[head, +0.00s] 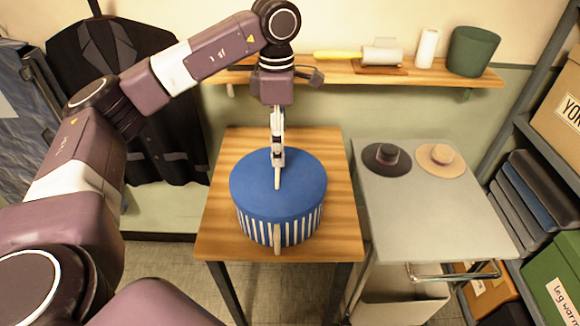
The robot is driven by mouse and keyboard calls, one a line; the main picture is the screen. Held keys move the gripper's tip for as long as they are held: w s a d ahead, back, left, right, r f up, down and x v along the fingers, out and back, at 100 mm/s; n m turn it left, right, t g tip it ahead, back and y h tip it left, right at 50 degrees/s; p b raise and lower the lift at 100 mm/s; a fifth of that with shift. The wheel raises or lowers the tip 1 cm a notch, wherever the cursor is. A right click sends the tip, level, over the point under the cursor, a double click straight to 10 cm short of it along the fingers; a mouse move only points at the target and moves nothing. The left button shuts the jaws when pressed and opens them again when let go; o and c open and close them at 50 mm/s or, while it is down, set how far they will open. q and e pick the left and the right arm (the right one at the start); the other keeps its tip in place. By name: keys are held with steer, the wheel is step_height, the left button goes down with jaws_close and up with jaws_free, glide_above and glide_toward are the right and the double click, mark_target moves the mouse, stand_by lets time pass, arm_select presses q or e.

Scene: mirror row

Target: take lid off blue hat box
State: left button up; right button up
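The blue hat box (290,230) stands on the wooden table, with blue and white striped sides. Its plain blue lid (305,180) is on top. A beige tab or strap (277,240) hangs at the front of the box. My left gripper (277,180) points down over the middle of the lid, its tip at or just above the surface. I see its fingers edge-on, so whether they are apart or closed is unclear. Any knob or handle beneath them is hidden. My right gripper is out of view.
The wooden table (222,220) has bare margins around the box. A grey table (430,210) at right holds a dark hat (387,160) and a tan hat (440,160). A wall shelf (340,77) runs behind. Shelving with boxes (560,285) stands at far right.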

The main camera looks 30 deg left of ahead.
mark_target(277, 168)
arm_select(q)
steer(key=shift+s+f, duration=0.25)
steer(key=shift+f, duration=0.1)
steer(key=shift+s+f+p, duration=0.35)
steer(key=shift+f+p, duration=0.1)
steer(key=shift+f, duration=0.15)
steer(key=shift+s+f+p, duration=0.3)
steer(key=shift+f+p, duration=0.15)
steer(key=shift+f, duration=0.15)
steer(key=f, duration=0.2)
steer(key=f+p, duration=0.1)
steer(key=shift+w, duration=0.25)
steer(key=shift+f, duration=0.4)
steer(key=c, duration=1.3)
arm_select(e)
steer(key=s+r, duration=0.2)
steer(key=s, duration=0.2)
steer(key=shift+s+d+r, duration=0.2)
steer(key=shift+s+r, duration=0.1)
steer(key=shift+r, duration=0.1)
